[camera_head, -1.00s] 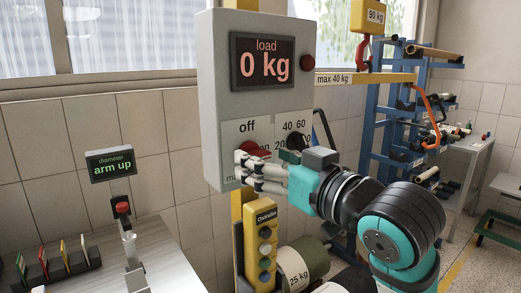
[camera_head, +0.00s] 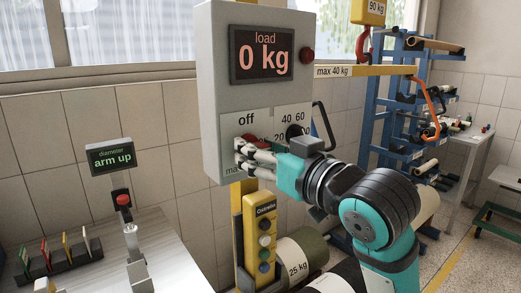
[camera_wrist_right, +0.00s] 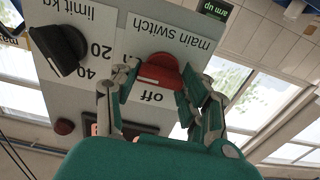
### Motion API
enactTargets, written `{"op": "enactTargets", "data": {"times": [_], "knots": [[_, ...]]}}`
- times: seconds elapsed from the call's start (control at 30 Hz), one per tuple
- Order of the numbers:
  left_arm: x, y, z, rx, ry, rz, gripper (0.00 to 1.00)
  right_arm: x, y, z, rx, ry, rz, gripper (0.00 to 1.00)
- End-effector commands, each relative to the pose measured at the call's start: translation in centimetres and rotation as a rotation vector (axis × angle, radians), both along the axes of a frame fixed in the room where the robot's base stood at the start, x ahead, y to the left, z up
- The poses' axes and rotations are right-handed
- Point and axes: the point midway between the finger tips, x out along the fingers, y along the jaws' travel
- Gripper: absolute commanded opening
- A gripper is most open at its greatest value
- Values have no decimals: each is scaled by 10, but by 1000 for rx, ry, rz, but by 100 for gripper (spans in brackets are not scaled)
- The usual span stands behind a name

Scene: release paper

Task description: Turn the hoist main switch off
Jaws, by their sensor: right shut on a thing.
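The hoist main switch is a red knob (camera_head: 249,137) on the lower left of the grey control box (camera_head: 215,65), below the "off" label. My right gripper (camera_head: 241,153) is at the knob and covers most of it in the head view. In the right wrist view, the picture is upside down and the red knob (camera_wrist_right: 160,70) sits between the fingers of my right gripper (camera_wrist_right: 160,88), which is shut on it. The "off" label shows there.
A black limit knob (camera_wrist_right: 62,48) is beside the main switch. The load display (camera_head: 263,54) reads 0 kg, with a red button (camera_head: 307,55) near it. A yellow pendant (camera_head: 262,235) hangs below the box. A table (camera_head: 165,250) with a small display (camera_head: 111,157) is at left.

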Motion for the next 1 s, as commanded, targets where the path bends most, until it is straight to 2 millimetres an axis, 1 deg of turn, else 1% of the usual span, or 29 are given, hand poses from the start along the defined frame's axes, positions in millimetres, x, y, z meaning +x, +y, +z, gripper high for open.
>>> {"op": "enactTargets", "data": {"times": [0.17, 0.37, 0.57, 1.0], "knots": [[0, 0, 1, 0, 0, 0, 96, 0, 0, 1, -13, -9, 0, 13], [0, 0, 6, 0, -1, 1, 96, 0, 0, 2, -74, -54, -1, 13], [0, 0, 14, 0, -1, 1, 96, 0, 0, 3, -195, -140, -1, 13], [1, -1, 35, -1, -1, 1, 96, 0, 0, 4, -532, -384, -3, 13]]}}
